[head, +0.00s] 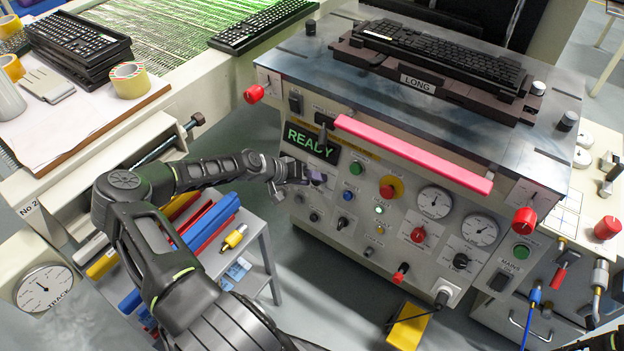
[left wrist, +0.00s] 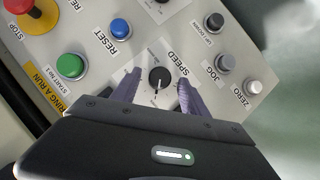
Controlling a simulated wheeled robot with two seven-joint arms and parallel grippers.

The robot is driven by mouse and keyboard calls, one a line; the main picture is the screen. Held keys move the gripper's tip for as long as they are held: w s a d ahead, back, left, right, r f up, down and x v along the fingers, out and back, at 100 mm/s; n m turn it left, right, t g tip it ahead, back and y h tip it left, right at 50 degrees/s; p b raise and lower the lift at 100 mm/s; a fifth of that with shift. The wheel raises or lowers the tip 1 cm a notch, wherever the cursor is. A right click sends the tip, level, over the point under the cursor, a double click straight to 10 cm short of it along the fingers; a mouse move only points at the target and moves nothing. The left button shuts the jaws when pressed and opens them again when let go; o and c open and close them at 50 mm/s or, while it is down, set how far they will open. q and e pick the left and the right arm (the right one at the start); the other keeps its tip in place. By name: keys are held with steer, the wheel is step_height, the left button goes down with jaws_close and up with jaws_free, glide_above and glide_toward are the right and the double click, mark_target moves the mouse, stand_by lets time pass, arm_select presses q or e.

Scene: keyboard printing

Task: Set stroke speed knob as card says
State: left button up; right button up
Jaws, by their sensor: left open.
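The speed knob (left wrist: 160,79) is a round black dial with a pale mark on a white plate lettered SPEED, in the left wrist view. The small scale lettering around it is too blurred to read. My left gripper (left wrist: 158,92) is open, with one finger on either side of the knob; I cannot tell whether they touch it. In the head view my left gripper (head: 303,176) is at the left part of the machine's front panel and hides the knob's area. A plate lettered LONG (head: 417,84) is on the keyboard fixture; no clearly readable speed card shows.
Close to the knob are a blue RESET button (left wrist: 120,28), a green start button (left wrist: 70,66), and the JOG (left wrist: 224,62) and ZERO (left wrist: 252,87) controls. A READY display (head: 311,143) is above my gripper. A pink bar (head: 412,154) sticks out from the panel.

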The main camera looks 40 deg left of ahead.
arm_select(q)
steer(key=v, duration=0.7)
steer(key=shift+p, duration=0.3)
